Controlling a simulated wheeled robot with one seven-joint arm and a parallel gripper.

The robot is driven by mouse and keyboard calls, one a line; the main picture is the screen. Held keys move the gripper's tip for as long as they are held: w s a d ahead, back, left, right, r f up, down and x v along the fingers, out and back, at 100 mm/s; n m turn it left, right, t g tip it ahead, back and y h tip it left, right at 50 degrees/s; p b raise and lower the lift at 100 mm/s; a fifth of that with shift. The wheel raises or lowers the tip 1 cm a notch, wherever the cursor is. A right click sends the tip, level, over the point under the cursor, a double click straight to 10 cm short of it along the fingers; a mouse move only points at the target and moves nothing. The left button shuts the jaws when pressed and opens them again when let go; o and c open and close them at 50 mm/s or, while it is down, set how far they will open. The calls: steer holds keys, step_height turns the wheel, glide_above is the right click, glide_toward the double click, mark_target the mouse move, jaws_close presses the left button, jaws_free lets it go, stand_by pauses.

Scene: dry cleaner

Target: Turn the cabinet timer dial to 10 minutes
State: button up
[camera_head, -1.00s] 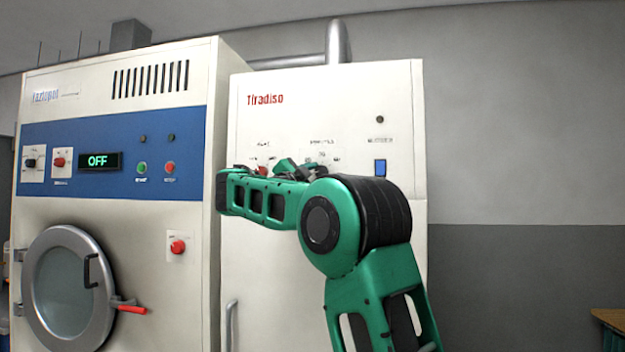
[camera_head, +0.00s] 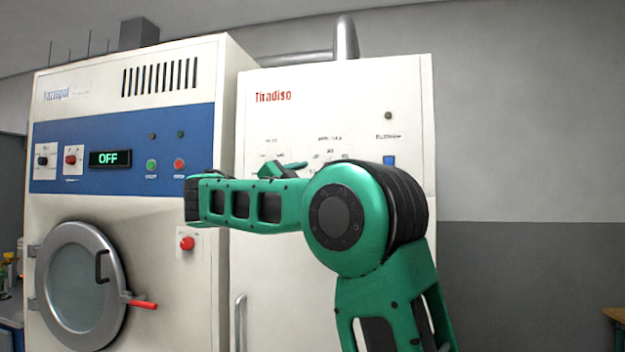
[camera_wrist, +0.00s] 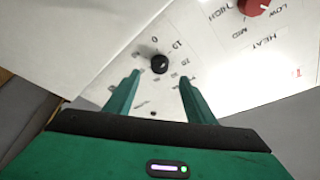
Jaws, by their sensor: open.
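The timer dial (camera_wrist: 159,64) is a small black round knob on the white cabinet (camera_head: 335,95). In the wrist view a ring of printed numbers surrounds it, with 0 above it. Where its pointer stands is too small to tell. My gripper (camera_wrist: 160,76) is open, its two green fingers on either side of the dial in the picture. The dial shows just past and between the fingertips; I cannot tell whether they touch it. In the head view my arm hides the dial, and only a bit of my gripper (camera_head: 284,168) shows above my forearm.
A machine with a round door (camera_head: 75,285) and an OFF display (camera_head: 110,158) stands at left.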

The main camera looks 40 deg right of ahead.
steer(key=shift+v, duration=0.8)
steer(key=s+d+f+n+y, duration=0.2)
steer(key=d+f+n+y, duration=0.15)
steer(key=f, duration=0.35)
steer(key=s+d+f+n+y, duration=0.2)
steer(key=d+f, duration=0.2)
steer(key=f, duration=0.2)
steer(key=s+f+n+g+y, duration=0.1)
steer(key=s+f+n+y, duration=0.1)
steer(key=s+f, duration=0.35)
steer(key=s+f+n+g+y, duration=0.1)
steer(key=s+f+n+y, duration=0.15)
steer(key=f, duration=0.65)
steer(key=s+a+f+n+g+y, duration=0.3)
steer(key=s+a+f, duration=0.5)
steer(key=s, duration=0.6)
steer(key=s+a+f+n+g+y, duration=0.2)
steer(key=s+a+f+n+y, duration=0.2)
steer(key=s+f, duration=0.9)
steer(key=s+a+y, duration=0.1)
steer(key=a+y, duration=0.1)
steer(key=a, duration=0.2)
steer(key=shift+f+n+g, duration=0.25)
steer(key=shift+n+g, duration=0.05)
steer(key=shift+g, duration=0.1)
steer(key=shift+w+a, duration=0.1)
